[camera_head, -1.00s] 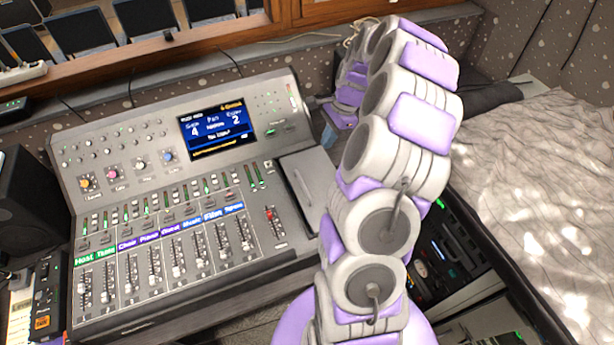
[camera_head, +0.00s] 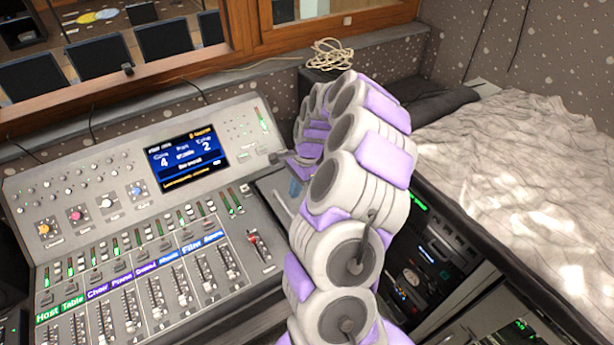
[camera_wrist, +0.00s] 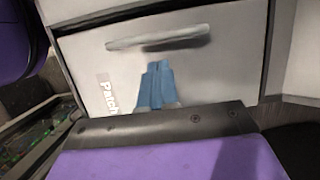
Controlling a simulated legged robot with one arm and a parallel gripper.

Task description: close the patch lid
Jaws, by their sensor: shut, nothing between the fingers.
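The patch lid is a grey panel (camera_head: 268,188) at the right end of the mixing console, partly hidden by my arm in the head view. In the wrist view the lid (camera_wrist: 215,75) fills the middle, with a long raised handle (camera_wrist: 158,36) and a sideways "Patch" label. My gripper (camera_wrist: 157,68) shows there as blue fingers, shut and empty, in front of the lid below the handle. Its blue tips (camera_head: 296,187) also show over the lid in the head view. I cannot tell whether they touch it, or the lid's exact angle.
The console (camera_head: 130,215) has faders, knobs and a lit screen (camera_head: 187,158) left of the lid. A rack of equipment (camera_head: 425,270) stands to the right of my arm, beside a bed-like surface with a pale cover (camera_head: 530,190). A coiled cable (camera_head: 330,52) lies behind.

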